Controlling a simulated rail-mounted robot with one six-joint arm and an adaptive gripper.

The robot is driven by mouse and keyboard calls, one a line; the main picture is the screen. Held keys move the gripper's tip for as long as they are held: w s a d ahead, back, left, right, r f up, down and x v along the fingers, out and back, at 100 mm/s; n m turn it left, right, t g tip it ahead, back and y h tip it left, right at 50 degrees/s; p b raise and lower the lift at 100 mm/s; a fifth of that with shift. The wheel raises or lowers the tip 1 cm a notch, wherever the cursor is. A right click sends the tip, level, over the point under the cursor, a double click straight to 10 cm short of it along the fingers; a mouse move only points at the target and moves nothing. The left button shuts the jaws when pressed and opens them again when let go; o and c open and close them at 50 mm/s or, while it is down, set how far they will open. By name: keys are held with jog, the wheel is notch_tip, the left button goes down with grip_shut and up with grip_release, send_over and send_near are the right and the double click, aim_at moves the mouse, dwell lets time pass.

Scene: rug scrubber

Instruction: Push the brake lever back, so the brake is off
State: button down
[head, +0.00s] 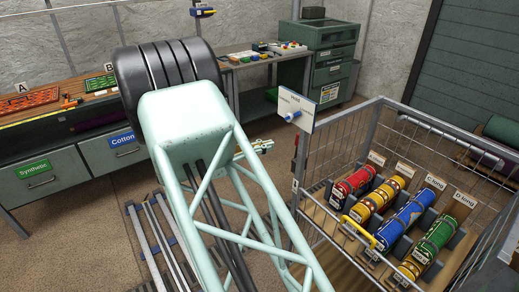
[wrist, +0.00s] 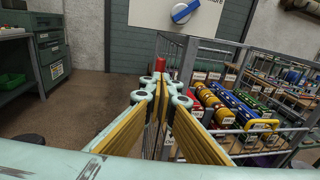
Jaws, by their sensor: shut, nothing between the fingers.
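A slim red upright piece (head: 295,148), which looks like the brake lever, stands at the near left corner of the wire cage cart. In the wrist view a red piece (wrist: 160,64) shows just past my fingertips; I cannot tell if they touch it. My gripper (head: 264,146) is shut and empty, left of the cart corner in the head view, partly hidden behind my arm. In the wrist view my gripper (wrist: 157,80) has its yellow-padded fingers meeting at the tips. The lever's lower end is not clear.
The wire cage cart (head: 375,108) holds several coloured rolls and has a curved yellow handle (head: 358,230). A white sign with a blue knob (head: 297,115) rises behind its corner. A workbench (head: 277,60) and green drawer cabinet (head: 333,60) stand behind. Open floor lies left of the cart.

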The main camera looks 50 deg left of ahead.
jog(key=b+x, duration=0.1)
jog(key=x, duration=0.8)
jog(key=shift+w+b, duration=0.3)
jog(key=shift+b, duration=0.1)
jog(key=shift+r, duration=0.1)
jog(key=shift+p, duration=0.4)
